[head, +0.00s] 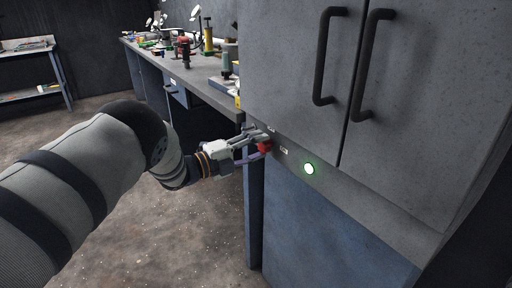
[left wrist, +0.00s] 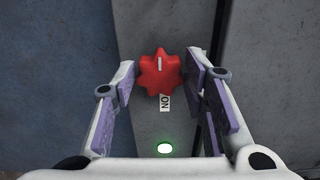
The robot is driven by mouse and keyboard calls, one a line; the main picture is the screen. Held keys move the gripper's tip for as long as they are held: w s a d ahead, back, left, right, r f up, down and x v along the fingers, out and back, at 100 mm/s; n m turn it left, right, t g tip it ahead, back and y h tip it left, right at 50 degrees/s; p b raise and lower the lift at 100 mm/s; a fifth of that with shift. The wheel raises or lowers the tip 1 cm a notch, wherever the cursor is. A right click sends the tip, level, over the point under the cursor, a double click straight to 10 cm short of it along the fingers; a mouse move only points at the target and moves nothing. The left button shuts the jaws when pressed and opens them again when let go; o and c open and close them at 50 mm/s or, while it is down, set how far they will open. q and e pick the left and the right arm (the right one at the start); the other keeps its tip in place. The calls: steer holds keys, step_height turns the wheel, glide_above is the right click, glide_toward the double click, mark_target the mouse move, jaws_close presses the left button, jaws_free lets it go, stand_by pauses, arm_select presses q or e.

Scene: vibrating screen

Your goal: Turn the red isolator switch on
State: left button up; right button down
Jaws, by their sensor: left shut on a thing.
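The red isolator switch (head: 264,147) is a lobed knob on the grey strip below the cabinet doors. In the left wrist view the knob (left wrist: 160,75) has a short white line, lying along the direction to the ON label (left wrist: 165,102). My left gripper (head: 262,143) is shut on the knob, with one finger on each side, as the left wrist view (left wrist: 160,85) shows. The fingers partly hide the knob in the head view. A round indicator light (head: 309,169) on the strip glows green. My right gripper is not in view.
Two dark vertical handles (head: 325,55) stick out from the grey cabinet doors above the strip. A workbench (head: 215,93) with tools and bottles stands left of the cabinet. A shelf (head: 28,45) stands at the far left. The floor between is clear.

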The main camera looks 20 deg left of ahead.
arm_select(q)
steer(key=shift+a, duration=0.1)
steer(key=o, duration=1.1)
steer(key=v, duration=1.2)
